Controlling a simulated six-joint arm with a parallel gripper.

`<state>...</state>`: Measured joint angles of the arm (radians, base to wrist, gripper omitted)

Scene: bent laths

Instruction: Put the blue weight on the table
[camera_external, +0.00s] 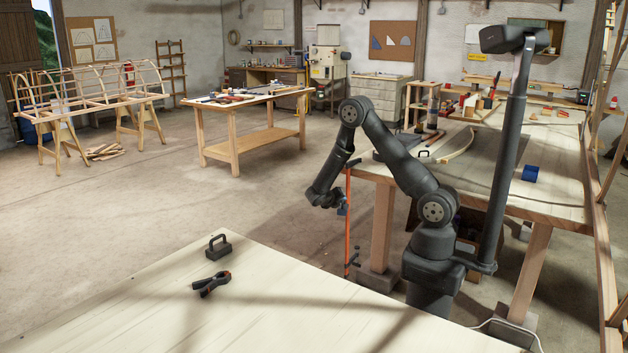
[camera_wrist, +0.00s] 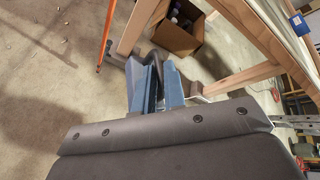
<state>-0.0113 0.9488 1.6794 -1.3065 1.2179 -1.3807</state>
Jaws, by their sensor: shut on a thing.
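My gripper (camera_external: 333,203) hangs off the left side of the far right workbench, beside an upright orange bar clamp. It is shut on the blue weight, of which a small blue part (camera_external: 342,210) shows at the jaws. In the wrist view blue surfaces (camera_wrist: 142,86) show at the jaws (camera_wrist: 160,80), with a dark curved part between and beyond them. The jaws hide part of the held thing, so its full shape cannot be told. The pale table (camera_external: 150,310) in front carries a black weight with a handle (camera_external: 218,245) and a black-and-orange spring clamp (camera_external: 211,284).
The orange bar clamp (camera_external: 347,230) stands close to my gripper. The front table's middle is clear.

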